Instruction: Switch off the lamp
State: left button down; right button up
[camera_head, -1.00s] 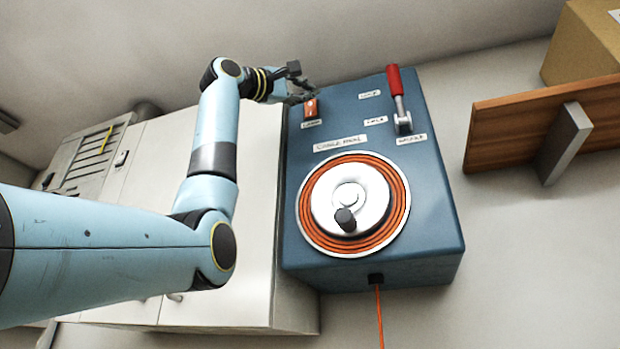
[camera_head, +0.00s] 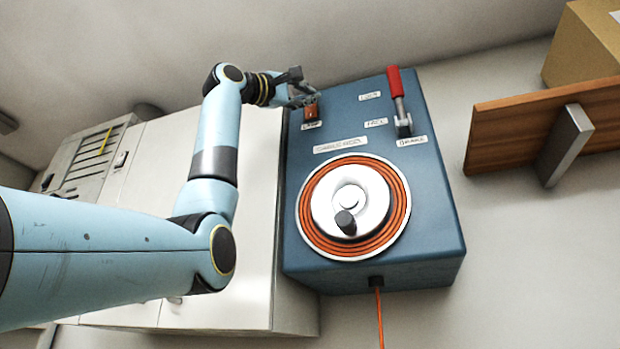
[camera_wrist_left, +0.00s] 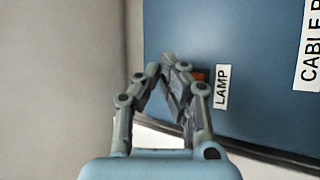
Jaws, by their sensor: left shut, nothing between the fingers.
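The lamp switch (camera_head: 311,111) is a small orange-red rocker near the upper left corner of a blue panel box (camera_head: 432,205), above a label reading LAMP. My left gripper (camera_head: 314,97) is shut and empty, its fingertips at the switch's upper edge; I cannot tell if they touch it. In the left wrist view the gripper (camera_wrist_left: 160,68) covers most of the switch (camera_wrist_left: 201,76), and only a bit of orange shows beside the LAMP label (camera_wrist_left: 221,87). The switch's position is not clear. The lamp itself and my right gripper are not in view.
The box also carries a red-handled lever (camera_head: 394,82) and a cable reel with a crank (camera_head: 349,200). An orange cable (camera_head: 380,318) leaves its front. A white cabinet (camera_head: 150,150) stands left; a wooden board (camera_head: 520,125) and cardboard box (camera_head: 585,45) are right.

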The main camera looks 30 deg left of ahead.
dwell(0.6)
pick_arm(q)
jog(key=shift+w, duration=0.1)
jog(key=shift+w+a+r+p, duration=0.1)
jog(key=shift+w+p, duration=0.2)
jog(key=shift+w+a, duration=0.1)
jog(key=shift+w, duration=0.25)
dwell(0.6)
jog(key=shift+s+d+b, duration=0.2)
jog(key=shift+s+b, duration=0.15)
jog(key=shift+s, duration=0.5)
